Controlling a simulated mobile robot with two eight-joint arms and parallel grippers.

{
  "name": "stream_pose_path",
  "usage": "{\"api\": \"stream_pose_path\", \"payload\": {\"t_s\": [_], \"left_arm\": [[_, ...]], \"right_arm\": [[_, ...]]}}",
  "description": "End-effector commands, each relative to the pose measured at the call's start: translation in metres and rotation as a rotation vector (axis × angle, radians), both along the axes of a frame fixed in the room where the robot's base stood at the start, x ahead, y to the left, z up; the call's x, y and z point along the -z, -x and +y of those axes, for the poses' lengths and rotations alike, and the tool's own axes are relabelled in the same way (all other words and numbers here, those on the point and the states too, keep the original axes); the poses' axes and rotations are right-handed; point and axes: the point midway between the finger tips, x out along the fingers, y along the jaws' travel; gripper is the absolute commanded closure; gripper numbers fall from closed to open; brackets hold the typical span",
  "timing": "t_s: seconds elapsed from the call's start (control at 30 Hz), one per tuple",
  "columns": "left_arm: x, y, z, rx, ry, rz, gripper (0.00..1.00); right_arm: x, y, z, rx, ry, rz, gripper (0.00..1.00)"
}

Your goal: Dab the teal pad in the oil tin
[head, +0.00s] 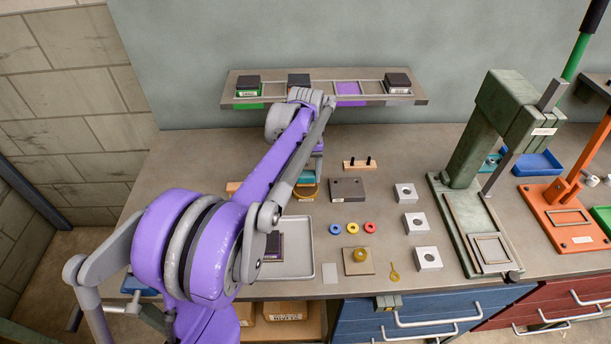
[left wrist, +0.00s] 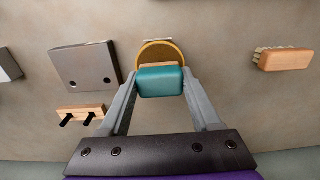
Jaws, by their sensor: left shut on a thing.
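My left gripper (left wrist: 160,88) is shut on the teal pad (left wrist: 162,82), a small rounded block held between its two fingertips. The round amber-rimmed oil tin (left wrist: 150,47) shows just beyond the pad in the left wrist view, partly hidden by it. The pad overlaps the tin's near part in that view; I cannot tell whether it touches the oil. In the head view the tin (head: 311,193) shows in part beneath my left gripper (head: 308,180), and my purple arm hides much around it. My right gripper is not in view.
A dark grey block (head: 347,189) and a peg rack (head: 359,164) stand right of the tin. A wooden brush (left wrist: 285,60) lies on the other side. A grey tray (head: 299,250) is in front. A green press (head: 480,180) stands farther right. A shelf (head: 420,98) runs behind.

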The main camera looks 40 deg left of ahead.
Motion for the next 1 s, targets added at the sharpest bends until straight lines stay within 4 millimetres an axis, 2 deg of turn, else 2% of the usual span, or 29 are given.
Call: {"api": "stream_pose_path", "payload": {"t_s": [0.03, 0.53, 1.0], "left_arm": [[-0.007, -0.001, 0.000, 0.000, -0.001, -0.002, 0.80], [-0.047, -0.001, 0.000, 0.000, -0.001, -0.002, 0.80], [-0.049, 0.000, 0.000, 0.000, -0.001, -0.001, 0.80]], "right_arm": [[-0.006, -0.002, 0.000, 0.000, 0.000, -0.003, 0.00], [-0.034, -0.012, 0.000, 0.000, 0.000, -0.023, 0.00], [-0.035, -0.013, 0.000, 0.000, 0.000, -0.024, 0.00]]}}
